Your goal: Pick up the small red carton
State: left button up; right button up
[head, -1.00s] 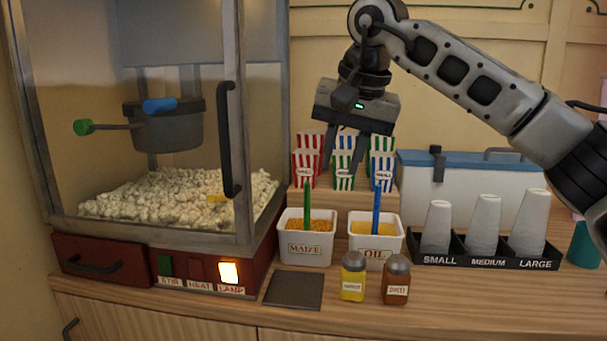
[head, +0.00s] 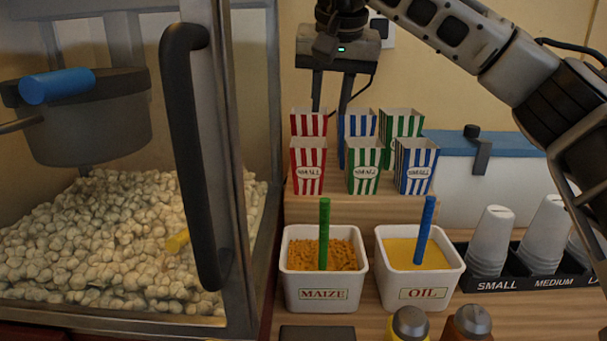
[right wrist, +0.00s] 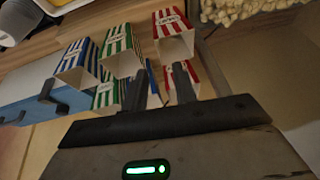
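The red-and-white striped carton with a SMALL label (head: 308,166) stands upright at the left of the front row on a wooden step. A second red carton (head: 308,122) stands behind it, its front partly hidden. In the right wrist view the labelled red carton (right wrist: 172,38) is at the top centre, and the one behind it (right wrist: 187,74) is partly covered by a finger. My right gripper (head: 330,106) is open and empty, pointing down around the back row, between the rear red and rear blue cartons in the picture. Exact depth is unclear. My left gripper is out of view.
Blue (head: 414,166) and green (head: 364,166) cartons stand close to the red ones. Maize (head: 322,293) and oil (head: 419,290) tubs with upright handles stand in front. The popcorn machine (head: 196,150) is at left, a blue-lidded box (head: 480,190) and cups (head: 490,240) at right.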

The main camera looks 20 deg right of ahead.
aim_at(324, 154)
jog(key=x, duration=1.2)
jog(key=shift+d+f+p, duration=0.1)
jog(key=shift+f+p, duration=0.1)
jog(key=shift+p, duration=0.2)
grip_shut()
